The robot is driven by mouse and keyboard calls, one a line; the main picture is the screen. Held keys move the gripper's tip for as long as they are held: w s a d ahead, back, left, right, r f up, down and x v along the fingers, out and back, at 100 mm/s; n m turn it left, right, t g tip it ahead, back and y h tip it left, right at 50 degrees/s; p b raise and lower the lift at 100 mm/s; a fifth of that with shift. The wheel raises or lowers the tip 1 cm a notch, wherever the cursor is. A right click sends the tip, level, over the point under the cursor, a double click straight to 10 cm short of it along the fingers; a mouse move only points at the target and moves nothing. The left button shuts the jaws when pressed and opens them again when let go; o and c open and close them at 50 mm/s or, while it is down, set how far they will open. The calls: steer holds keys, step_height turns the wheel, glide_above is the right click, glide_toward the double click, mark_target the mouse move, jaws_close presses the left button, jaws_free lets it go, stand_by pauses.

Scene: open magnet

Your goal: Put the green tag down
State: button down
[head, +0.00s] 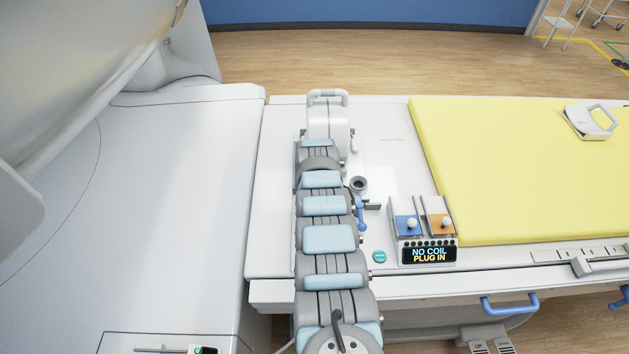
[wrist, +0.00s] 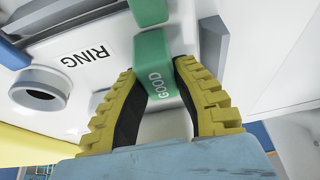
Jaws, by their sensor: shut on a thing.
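In the wrist view, the green tag (wrist: 154,62) bears the white word GOOD. Its lower end sits between the two yellow-and-black fingers of my gripper (wrist: 162,80), which are shut on it. A second green part (wrist: 148,10) shows above it at the top edge. A white panel lies behind the tag; I cannot tell whether the tag touches it. In the head view I cannot make out the tag or the fingers.
A round grey holder (wrist: 40,92) with a dark opening stands left of the tag, by a RING label (wrist: 84,57). In the head view are a yellow mat (head: 510,165), a display box (head: 428,253) reading NO COIL PLUG IN, and a blue handle (head: 509,306).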

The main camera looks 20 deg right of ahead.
steer(key=shift+f, duration=0.15)
steer(key=c, duration=0.9)
jaws_free()
steer(key=shift+c, duration=0.2)
